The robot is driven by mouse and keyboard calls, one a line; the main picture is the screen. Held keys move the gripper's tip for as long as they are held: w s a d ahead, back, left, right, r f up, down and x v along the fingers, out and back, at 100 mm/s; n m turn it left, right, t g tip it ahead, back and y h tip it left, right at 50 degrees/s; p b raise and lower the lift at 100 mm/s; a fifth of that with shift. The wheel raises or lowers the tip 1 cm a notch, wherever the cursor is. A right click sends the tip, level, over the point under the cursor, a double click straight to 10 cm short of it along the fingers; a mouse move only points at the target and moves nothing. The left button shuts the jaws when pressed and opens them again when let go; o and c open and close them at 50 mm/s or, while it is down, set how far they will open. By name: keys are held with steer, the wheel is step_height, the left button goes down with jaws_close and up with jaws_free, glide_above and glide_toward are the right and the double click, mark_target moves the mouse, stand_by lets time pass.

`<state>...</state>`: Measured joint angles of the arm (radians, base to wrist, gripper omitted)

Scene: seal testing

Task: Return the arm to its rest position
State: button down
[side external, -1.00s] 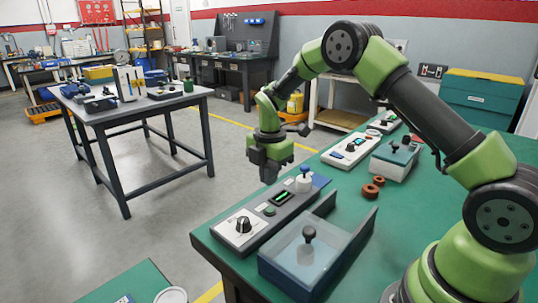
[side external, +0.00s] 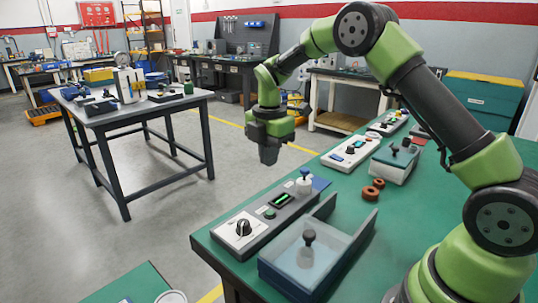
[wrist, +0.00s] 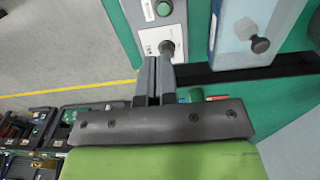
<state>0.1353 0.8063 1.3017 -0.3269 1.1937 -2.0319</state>
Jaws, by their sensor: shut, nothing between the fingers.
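My gripper (side external: 269,157) hangs in the air beyond the far left edge of the green bench, pointing down. It is above and behind the grey control box (side external: 240,233), clear of it. In the wrist view, my gripper's fingers (wrist: 156,62) are together with nothing between them. The control box, with a dial and a green button, also shows in the wrist view (wrist: 150,24). A white piece with a blue knob (side external: 304,184) stands at the box's far end. My arm is raised and bent over the bench.
An open-topped clear tank (side external: 290,270) with a dark-knobbed piece inside sits at the bench front. Two brown rings (side external: 373,189), a lidded box (side external: 394,164) and a white panel (side external: 350,153) stand farther back. The floor below my gripper is clear; a grey table (side external: 140,110) stands left.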

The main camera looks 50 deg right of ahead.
steer(key=s+a+r+m+t, duration=0.2)
steer(key=s+r+m, duration=0.3)
steer(key=r, duration=0.2)
steer(key=s+a+r+m+t, duration=0.1)
steer(key=s+a+r+m, duration=0.2)
steer(key=s+r+m, duration=0.3)
steer(key=s+a+r+m+t+y, duration=0.1)
steer(key=s+m+t, duration=0.1)
steer(key=s+m, duration=0.3)
steer(key=s+a+r+m+t+y, duration=0.1)
steer(key=s+a+m+t, duration=0.1)
steer(key=s+m, duration=0.4)
steer(key=shift+s, duration=1.25)
